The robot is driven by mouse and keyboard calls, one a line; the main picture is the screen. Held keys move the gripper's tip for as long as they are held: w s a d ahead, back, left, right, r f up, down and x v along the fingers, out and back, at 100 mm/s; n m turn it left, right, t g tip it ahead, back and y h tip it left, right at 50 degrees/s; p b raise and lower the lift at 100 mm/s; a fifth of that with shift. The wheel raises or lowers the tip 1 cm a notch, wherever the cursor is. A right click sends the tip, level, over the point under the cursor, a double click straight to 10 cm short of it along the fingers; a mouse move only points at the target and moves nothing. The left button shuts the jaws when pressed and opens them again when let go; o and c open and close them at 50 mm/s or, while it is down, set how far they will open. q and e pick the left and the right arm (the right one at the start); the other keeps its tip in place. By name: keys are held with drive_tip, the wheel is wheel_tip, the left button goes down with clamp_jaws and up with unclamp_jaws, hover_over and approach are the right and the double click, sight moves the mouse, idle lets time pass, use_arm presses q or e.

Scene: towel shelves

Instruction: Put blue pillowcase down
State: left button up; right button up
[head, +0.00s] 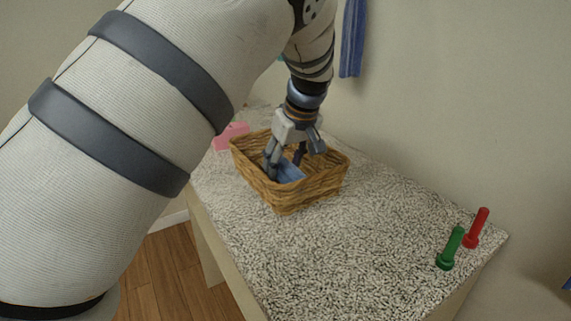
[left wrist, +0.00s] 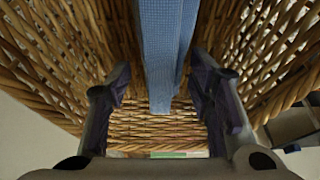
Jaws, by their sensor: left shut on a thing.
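The blue pillowcase (head: 290,173) is inside the brown wicker basket (head: 315,191), low between its walls. My left gripper (head: 283,163) reaches down into the basket from above and is shut on the pillowcase. In the left wrist view the pillowcase (left wrist: 165,50) is a folded blue strip between the two fingers (left wrist: 160,78), with woven basket walls (left wrist: 150,130) around it. Whether the pillowcase rests on the basket floor is hidden. My right gripper is not in view.
The basket stands on a table with a speckled grey-white top (head: 300,250). A pink object (head: 230,135) lies behind its left side. A blue cloth (head: 352,38) hangs on the wall.

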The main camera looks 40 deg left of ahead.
use_arm(q)
drive_tip(key=shift+f, duration=0.2)
drive_tip(key=shift+f, duration=0.2)
drive_tip(key=o, duration=1.2)
drive_tip(key=shift+r, duration=0.1)
drive_tip(key=v, duration=1.2)
drive_tip(key=shift+p, duration=0.4)
drive_tip(key=shift+a, duration=0.1)
